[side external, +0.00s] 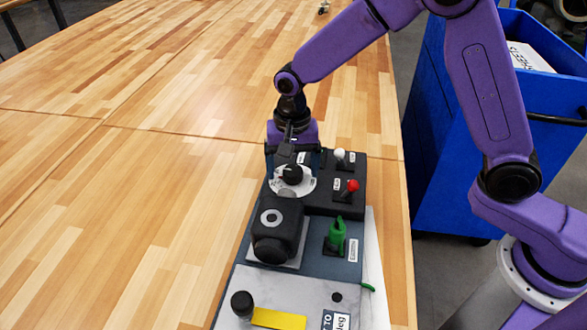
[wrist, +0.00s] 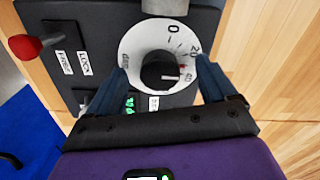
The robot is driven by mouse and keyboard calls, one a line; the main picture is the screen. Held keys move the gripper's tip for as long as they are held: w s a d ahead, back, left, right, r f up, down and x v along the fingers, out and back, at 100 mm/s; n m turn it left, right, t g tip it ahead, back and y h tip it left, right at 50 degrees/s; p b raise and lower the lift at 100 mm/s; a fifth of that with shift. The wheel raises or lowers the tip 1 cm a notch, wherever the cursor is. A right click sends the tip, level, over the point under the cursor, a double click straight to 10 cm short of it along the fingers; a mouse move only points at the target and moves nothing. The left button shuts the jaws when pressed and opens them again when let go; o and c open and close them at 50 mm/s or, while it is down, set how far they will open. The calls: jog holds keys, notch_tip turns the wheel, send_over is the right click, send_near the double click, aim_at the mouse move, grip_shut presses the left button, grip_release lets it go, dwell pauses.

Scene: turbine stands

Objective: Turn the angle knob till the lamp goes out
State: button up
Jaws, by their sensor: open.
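The angle knob (wrist: 158,71) is round and black, with a white line pointing right. It sits on a white dial (wrist: 133,43) marked 0, 20 and 40, with a small red mark at its right. The line points near the 40 side, slightly below the red mark. In the side view the knob (side external: 292,174) is under my gripper (side external: 291,170). In the wrist view my gripper (wrist: 161,68) is open, one finger on each side of the knob, with gaps visible. A green glow (wrist: 130,103) shows beside the left finger, partly hidden; I cannot tell whether it is the lamp.
A red-tipped lever (side external: 352,186) and a white-tipped lever (side external: 340,154) stand right of the dial. A black block (side external: 279,228), a green handle (side external: 336,236) and a yellow strip (side external: 278,319) lie nearer the camera. The wooden table (side external: 120,200) is clear at left. A blue cart (side external: 450,150) stands right.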

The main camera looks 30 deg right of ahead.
aim_at(295, 171)
jog(key=shift+r, duration=1.95)
jog(key=shift+s+d+r, duration=0.1)
jog(key=shift+s+r, duration=0.05)
jog(key=shift+s, duration=0.05)
jog(key=s+d+r+n, duration=0.1)
jog(key=s+d+n, duration=0.4)
jog(key=s, duration=0.4)
jog(key=s+d+r+n, duration=0.1)
jog(key=s+d+n, duration=0.5)
jog(key=s, duration=0.3)
jog(key=s+d+r+n, duration=0.2)
jog(key=s+d+n, duration=0.4)
jog(key=s, duration=0.4)
jog(key=shift+n, duration=0.9)
jog(key=shift+w+r, duration=0.1)
